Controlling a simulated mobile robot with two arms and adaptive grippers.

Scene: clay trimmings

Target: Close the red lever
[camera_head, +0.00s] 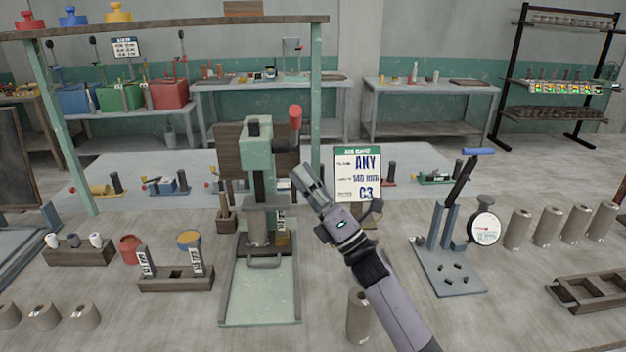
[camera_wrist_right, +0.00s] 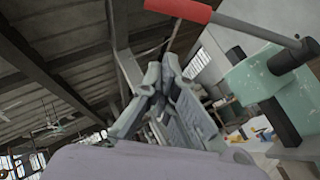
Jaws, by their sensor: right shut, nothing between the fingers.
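The red lever handle (camera_head: 295,117) stands upright at the upper right of a green press (camera_head: 259,160) in the head view. In the right wrist view the red handle (camera_wrist_right: 180,10) is at the top, on a grey rod that runs to the green press (camera_wrist_right: 262,85) at the right. My right gripper (camera_head: 305,173) is shut and empty, below and slightly right of the handle, with a visible gap between them. Its fingertips also show in the right wrist view (camera_wrist_right: 160,80), below the handle. My left gripper is out of view.
A job sign (camera_head: 357,163) stands just right of my right gripper. A blue-handled device with a dial (camera_head: 485,229) is further right. Clay cylinders (camera_head: 550,226) stand at the right edge. A dark wooden rack (camera_head: 176,280) is left of the press.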

